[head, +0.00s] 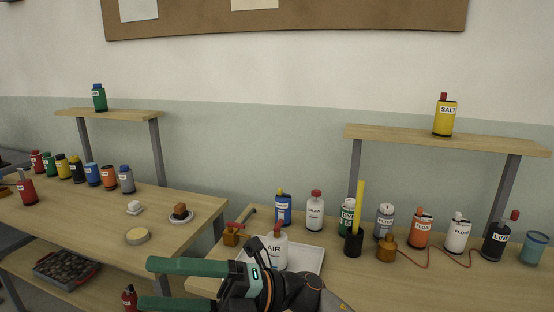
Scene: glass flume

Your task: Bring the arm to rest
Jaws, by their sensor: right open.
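My right gripper (150,284) reaches in from the bottom centre and points left. Its two green fingers are wide apart with nothing held between them. It hangs over the gap between the two tables, at the near left corner of the right table (420,290). My right arm passes in front of a pale tray (312,258) and partly hides it. A white bottle marked AIR (276,257) stands there, its lower part close behind my wrist in the picture. My left gripper is not in view.
Several labelled bottles, such as a blue one (283,210), line the right table. A yellow SALT bottle (444,118) stands on the raised shelf (390,133). The left table (85,215) holds more bottles, a round pad (138,236) and a small dish (181,219). A dark crate (68,284) sits below.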

